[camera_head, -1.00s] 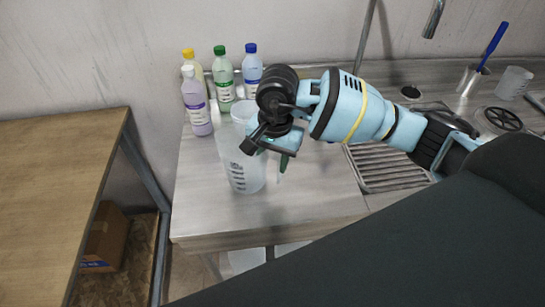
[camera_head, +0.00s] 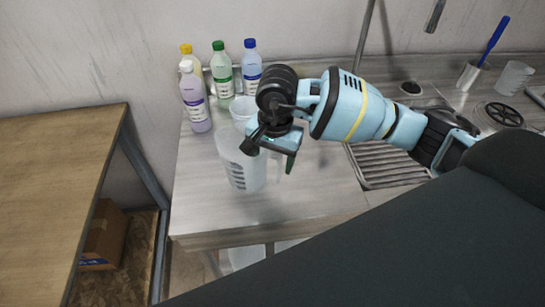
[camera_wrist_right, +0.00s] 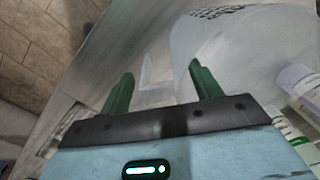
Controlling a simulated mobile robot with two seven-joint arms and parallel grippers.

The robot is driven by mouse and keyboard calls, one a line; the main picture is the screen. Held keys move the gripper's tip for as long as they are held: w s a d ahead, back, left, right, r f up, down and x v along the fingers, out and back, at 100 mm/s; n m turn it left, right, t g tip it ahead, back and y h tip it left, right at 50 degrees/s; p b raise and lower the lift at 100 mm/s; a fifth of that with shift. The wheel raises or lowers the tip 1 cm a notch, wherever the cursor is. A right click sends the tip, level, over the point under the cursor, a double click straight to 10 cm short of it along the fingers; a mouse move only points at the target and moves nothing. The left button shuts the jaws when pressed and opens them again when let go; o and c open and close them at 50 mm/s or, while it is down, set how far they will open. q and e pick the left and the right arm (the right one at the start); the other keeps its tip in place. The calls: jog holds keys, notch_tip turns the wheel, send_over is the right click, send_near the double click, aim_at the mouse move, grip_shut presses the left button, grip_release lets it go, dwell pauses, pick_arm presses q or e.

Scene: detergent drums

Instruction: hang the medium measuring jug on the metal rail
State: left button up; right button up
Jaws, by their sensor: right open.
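A translucent measuring jug (camera_head: 240,178) with dark graduation marks stands upright on the steel counter, left of and partly under my right gripper. Its pale handle shows on its right side. My right gripper (camera_head: 283,158) is open, its green fingers pointing down beside the handle. In the right wrist view the jug (camera_wrist_right: 235,48) fills the upper right, and a pale strip, likely its handle, shows between the open fingers (camera_wrist_right: 162,84). A smaller-looking jug (camera_head: 241,107) stands behind. Which jug is the medium one is unclear. I cannot make out the rail for certain. My left gripper is out of view.
Purple (camera_head: 196,108), yellow, green (camera_head: 222,75) and blue (camera_head: 252,68) labelled bottles stand behind the jugs. A sink drainer (camera_head: 385,165) lies to the right. Another clear jug (camera_head: 515,78) and a metal cup (camera_head: 470,76) stand far right. The counter front is clear.

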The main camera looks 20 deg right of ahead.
jog(key=shift+s+d+r, duration=0.1)
jog(key=shift+r, duration=1.85)
jog(key=shift+s+d+r, duration=0.1)
jog(key=shift+r, duration=1.85)
jog(key=shift+a, duration=0.1)
